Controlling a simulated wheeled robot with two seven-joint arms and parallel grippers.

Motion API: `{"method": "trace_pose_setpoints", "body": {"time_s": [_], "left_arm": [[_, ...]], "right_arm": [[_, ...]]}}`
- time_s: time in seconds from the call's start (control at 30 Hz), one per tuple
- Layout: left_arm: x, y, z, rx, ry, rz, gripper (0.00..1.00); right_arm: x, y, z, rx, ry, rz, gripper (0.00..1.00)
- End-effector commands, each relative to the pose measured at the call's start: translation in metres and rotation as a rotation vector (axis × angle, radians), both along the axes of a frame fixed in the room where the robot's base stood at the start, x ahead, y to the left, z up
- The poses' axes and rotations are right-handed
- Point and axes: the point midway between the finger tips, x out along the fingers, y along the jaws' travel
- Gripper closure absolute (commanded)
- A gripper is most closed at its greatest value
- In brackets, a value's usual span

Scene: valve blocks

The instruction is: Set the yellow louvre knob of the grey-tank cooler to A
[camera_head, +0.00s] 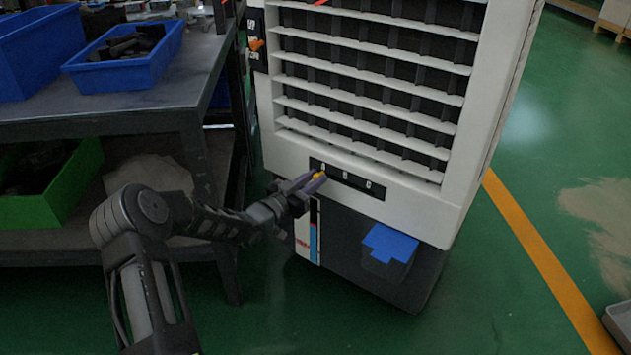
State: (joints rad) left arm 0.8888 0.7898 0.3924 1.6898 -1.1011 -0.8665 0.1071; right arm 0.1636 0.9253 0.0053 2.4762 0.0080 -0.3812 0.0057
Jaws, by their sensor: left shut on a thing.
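The cooler (425,206) is a white cabinet with a louvred grille (365,85) and a dark grey tank (350,250) below. A black label strip (350,181) with small white marks runs under the grille; the marks are too small to read. The yellow louvre knob (319,175) shows at the strip's left end, partly hidden by my left gripper (314,181). My left gripper comes in from the left and is shut on the knob. Which mark the knob points at cannot be told. My right gripper is not in view.
A dark metal bench (150,107) stands left of the cooler, with blue bins (128,66) on top and a green bin (60,205) on its lower shelf. A blue flap (390,243) sits on the tank's front. Green floor with a yellow line (545,262) is open at right.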

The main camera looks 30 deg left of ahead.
Motion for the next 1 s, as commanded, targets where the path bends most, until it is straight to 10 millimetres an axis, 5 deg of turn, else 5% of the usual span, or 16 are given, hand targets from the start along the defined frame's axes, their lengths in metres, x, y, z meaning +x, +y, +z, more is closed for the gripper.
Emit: {"method": "trace_pose_setpoints", "body": {"time_s": [0.27,0.63,1.0], "left_arm": [[0.000,0.005,0.000,0.003,0.000,0.010,0.57],[-0.004,0.005,0.001,0.002,0.000,0.007,0.56],[-0.057,0.018,0.002,0.004,0.002,0.009,0.56]], "right_arm": [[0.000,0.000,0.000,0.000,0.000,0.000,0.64],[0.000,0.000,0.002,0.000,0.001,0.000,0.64],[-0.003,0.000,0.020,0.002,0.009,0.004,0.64]]}}
